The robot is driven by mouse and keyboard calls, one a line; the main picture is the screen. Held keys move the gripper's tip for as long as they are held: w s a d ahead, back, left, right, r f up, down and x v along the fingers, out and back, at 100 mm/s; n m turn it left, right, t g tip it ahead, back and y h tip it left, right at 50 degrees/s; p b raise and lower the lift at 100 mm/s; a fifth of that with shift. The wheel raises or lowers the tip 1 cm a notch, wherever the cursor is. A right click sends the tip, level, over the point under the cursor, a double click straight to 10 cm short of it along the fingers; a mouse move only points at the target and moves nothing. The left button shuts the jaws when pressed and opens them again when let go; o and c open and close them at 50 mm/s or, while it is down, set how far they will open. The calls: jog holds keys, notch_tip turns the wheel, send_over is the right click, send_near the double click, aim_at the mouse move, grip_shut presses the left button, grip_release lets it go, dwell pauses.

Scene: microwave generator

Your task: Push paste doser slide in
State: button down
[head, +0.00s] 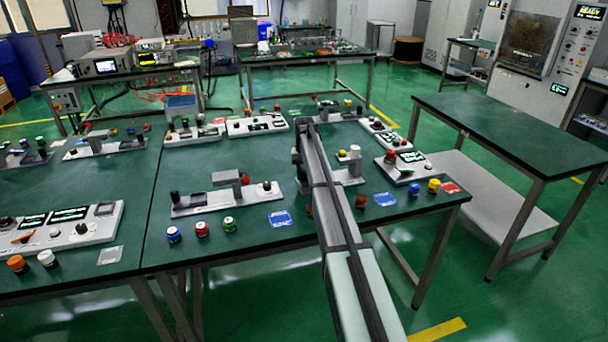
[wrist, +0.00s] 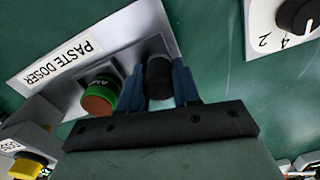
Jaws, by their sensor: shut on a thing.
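The paste doser (wrist: 75,58) shows in the wrist view as a pale plate with a "PASTE DOSER" label, at the upper left. A black cylindrical knob (wrist: 159,72) stands at the right end of its grey recessed part; I take it to be the slide's handle. My gripper (wrist: 159,88) is shut on this knob, with one blue finger on each side. A green-rimmed button (wrist: 99,95) with a brown-orange top sits just left of the fingers. In the head view my arm covers much of the station at its far end, and I cannot make out the slide there.
A yellow knob (wrist: 28,166) is at the lower left of the wrist view, and a white panel with a black dial (wrist: 298,14) at the upper right. Several other stations stand on the green table (head: 270,165). Bare green surface lies right of the gripper.

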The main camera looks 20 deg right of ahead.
jog(key=d, duration=0.9)
jog(key=shift+d, duration=0.1)
jog(key=c, duration=0.9)
grip_release()
jog(key=shift+w, duration=0.1)
jog(key=shift+o, duration=0.5)
jog(key=shift+r, duration=0.15)
notch_tip(320, 180, up, 14)
jog(key=shift+f, duration=0.2)
